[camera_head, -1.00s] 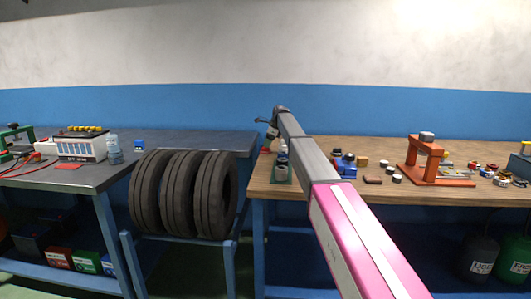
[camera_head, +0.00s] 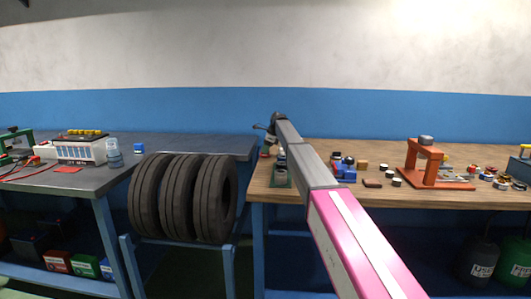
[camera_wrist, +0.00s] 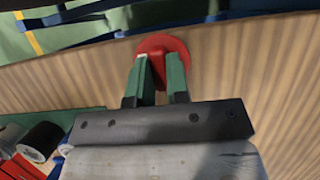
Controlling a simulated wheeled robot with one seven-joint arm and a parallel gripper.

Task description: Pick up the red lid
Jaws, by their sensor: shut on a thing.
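The red lid (camera_wrist: 176,46) is round and lies near the edge of the wooden bench in the wrist view. My gripper (camera_wrist: 160,68) has two green fingers, one on each side of a raised red part of the lid, and is shut on it. In the head view a small patch of the red lid (camera_head: 265,152) shows at the bench's left end, below my gripper (camera_head: 267,140). The fingertips are too small there to make out. I cannot tell whether the lid is clear of the bench top.
The wooden bench (camera_head: 330,195) holds an orange press (camera_head: 428,160), blue parts (camera_head: 345,172) and several small pieces. Several tires (camera_head: 180,195) stand on a blue rack left of it. A metal table (camera_head: 60,185) is at the far left. A black roll (camera_wrist: 40,140) lies near my wrist.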

